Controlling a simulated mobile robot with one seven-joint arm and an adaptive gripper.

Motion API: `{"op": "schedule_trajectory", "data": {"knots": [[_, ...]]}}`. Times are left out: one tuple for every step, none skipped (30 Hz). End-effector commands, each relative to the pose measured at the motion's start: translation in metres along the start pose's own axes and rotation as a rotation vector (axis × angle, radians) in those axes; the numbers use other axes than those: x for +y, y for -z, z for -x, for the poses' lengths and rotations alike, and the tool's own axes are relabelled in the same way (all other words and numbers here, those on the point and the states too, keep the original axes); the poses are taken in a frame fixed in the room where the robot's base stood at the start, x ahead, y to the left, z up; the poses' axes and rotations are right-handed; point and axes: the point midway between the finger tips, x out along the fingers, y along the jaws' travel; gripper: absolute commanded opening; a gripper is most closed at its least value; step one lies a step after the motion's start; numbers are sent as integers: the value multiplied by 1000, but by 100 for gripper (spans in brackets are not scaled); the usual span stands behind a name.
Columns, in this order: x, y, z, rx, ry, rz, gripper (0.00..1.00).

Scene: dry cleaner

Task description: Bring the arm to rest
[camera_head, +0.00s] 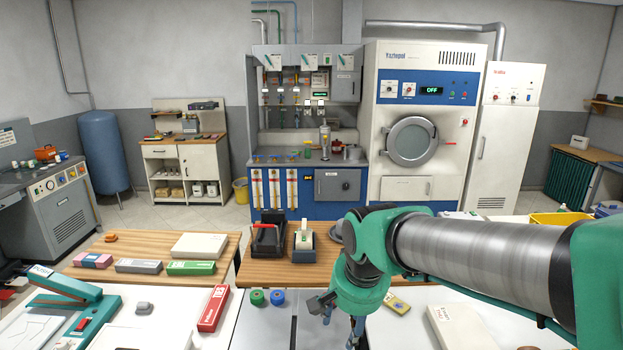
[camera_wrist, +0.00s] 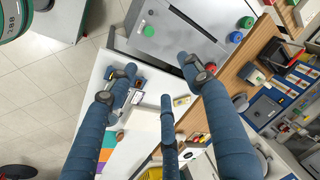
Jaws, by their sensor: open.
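My arm, with a grey metal link and green joints, reaches in from the right in the head view and bends down at the front middle of the work surface. My gripper (camera_head: 343,326) points down there, and its blue fingers are partly cut off by the lower picture edge. In the wrist view my gripper (camera_wrist: 160,78) has its blue fingers spread apart with nothing between them. I cannot tell how far the fingertips are above the surface.
A green lid (camera_head: 257,297) and a blue lid (camera_head: 277,297) lie left of my gripper. A tape dispenser (camera_head: 304,243) and black tray (camera_head: 268,240) stand on the wooden counter behind. A red box (camera_head: 213,308), green stapler-like press (camera_head: 70,290) and white box (camera_head: 455,326) lie around.

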Motion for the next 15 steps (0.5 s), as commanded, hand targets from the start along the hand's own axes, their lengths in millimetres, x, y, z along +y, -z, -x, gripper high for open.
{"op": "schedule_trajectory", "data": {"knots": [[14,-4,12,16,3,13,50],[22,-7,18,25,5,25,50],[32,-11,26,36,6,41,50],[40,-15,31,44,6,54,50],[48,-18,36,52,6,66,50],[57,-23,43,63,6,82,50],[65,-27,48,72,6,94,50],[72,-31,52,79,5,106,50],[81,-37,58,92,5,123,50],[88,-42,62,100,4,135,50],[95,-46,66,109,2,146,50],[104,-52,71,120,0,163,50],[111,-57,74,129,-2,176,50],[117,-62,78,137,-4,187,50],[126,-70,81,148,-8,204,50]]}}
